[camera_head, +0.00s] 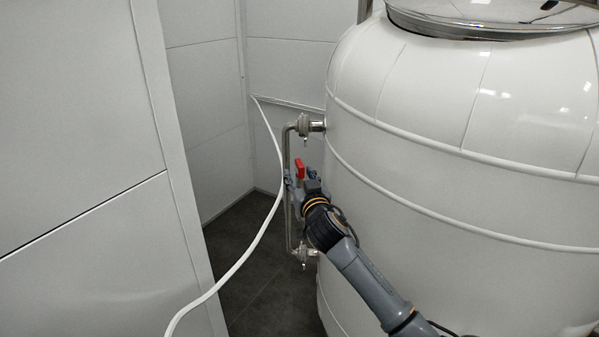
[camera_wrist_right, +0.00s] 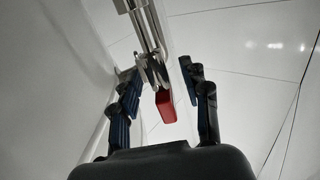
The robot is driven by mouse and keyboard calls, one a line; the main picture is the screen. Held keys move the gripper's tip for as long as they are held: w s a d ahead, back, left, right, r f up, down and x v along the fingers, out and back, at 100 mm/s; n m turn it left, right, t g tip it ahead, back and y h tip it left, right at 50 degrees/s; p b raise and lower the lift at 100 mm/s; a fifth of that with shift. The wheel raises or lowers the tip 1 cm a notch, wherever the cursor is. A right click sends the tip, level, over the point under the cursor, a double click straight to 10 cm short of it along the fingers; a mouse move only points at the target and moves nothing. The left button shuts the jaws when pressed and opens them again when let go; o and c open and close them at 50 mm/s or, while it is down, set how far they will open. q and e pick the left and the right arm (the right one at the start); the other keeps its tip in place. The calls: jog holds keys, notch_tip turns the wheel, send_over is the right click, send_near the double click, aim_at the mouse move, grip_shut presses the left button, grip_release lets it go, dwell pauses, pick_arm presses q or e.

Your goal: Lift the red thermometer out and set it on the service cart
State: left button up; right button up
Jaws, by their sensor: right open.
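The red thermometer (camera_head: 300,168) is a small red piece at the side pipe of the white tank in the head view. In the right wrist view the red piece (camera_wrist_right: 166,105) sits between the fingers, in front of the metal pipe. My right gripper (camera_head: 302,181) is at the pipe, just below and beside the red piece. In the wrist view my right gripper (camera_wrist_right: 161,85) is open, with one finger on each side of the red piece; I cannot tell whether either touches it. The service cart and my left gripper are not in view.
The white tank (camera_head: 450,110) fills the right side, with a metal side pipe (camera_head: 287,220) between two fittings. A white hose (camera_head: 262,222) hangs left of the pipe. White wall panels (camera_head: 80,130) stand at the left. Dark floor (camera_head: 262,290) shows between them.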

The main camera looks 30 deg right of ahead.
jog(key=shift+w, duration=0.25)
grip_shut()
notch_tip(320, 180, up, 10)
jog(key=shift+r+b, duration=0.1)
jog(key=shift+b, duration=0.95)
jog(key=shift+s, duration=0.1)
